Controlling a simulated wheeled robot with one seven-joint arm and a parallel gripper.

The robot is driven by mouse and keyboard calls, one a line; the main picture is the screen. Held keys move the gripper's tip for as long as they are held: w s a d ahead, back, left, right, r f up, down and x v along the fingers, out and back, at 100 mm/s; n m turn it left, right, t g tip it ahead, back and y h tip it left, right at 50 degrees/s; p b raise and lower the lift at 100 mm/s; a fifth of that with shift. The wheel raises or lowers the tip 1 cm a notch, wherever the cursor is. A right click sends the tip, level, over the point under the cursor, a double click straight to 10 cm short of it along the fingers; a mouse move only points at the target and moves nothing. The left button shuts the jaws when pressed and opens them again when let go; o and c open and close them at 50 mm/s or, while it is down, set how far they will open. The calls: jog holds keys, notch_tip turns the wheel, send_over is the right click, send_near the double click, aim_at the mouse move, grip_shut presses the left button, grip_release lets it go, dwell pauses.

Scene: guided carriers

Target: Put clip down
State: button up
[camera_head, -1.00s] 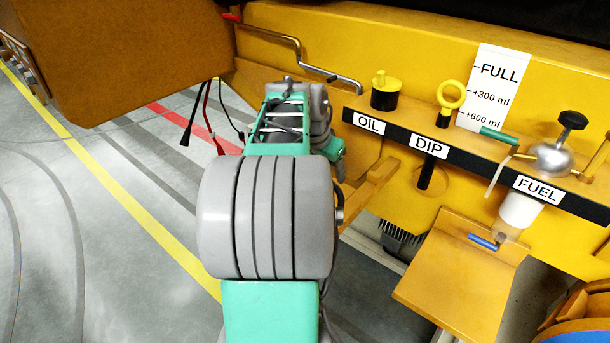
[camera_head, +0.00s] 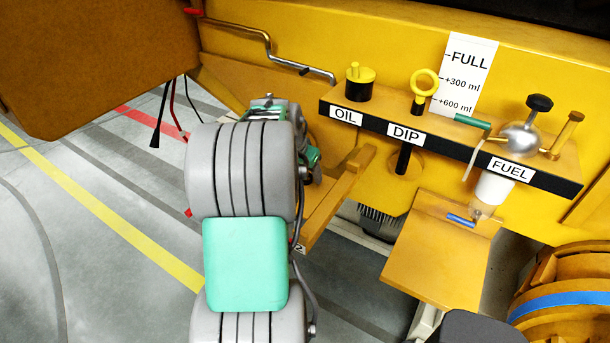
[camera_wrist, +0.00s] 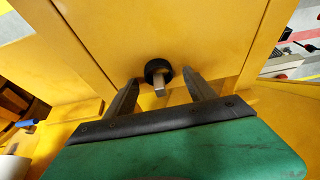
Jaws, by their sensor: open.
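I cannot tell for certain which thing is the clip. Two cables hang at the left in the head view: one ends in a black tip (camera_head: 155,140), the other in a red end (camera_head: 188,212) partly hidden by my arm. In the wrist view a black clip-like end (camera_wrist: 285,35) shows at the upper right. My gripper (camera_wrist: 161,77) is open in the wrist view, its dark fingers apart. Between the fingertips shows a black round fitting with a grey stub (camera_wrist: 159,75) on a yellow panel; contact is unclear. In the head view my arm hides the gripper.
A yellow machine wall carries a shelf (camera_head: 455,162) labelled OIL, DIP and FUEL, with a yellow cap (camera_head: 358,82), yellow ring (camera_head: 425,84) and silver bulb (camera_head: 520,138). A tilted plate (camera_head: 432,260) juts out below.

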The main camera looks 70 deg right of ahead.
jog(key=shift+c, duration=0.5)
grip_shut()
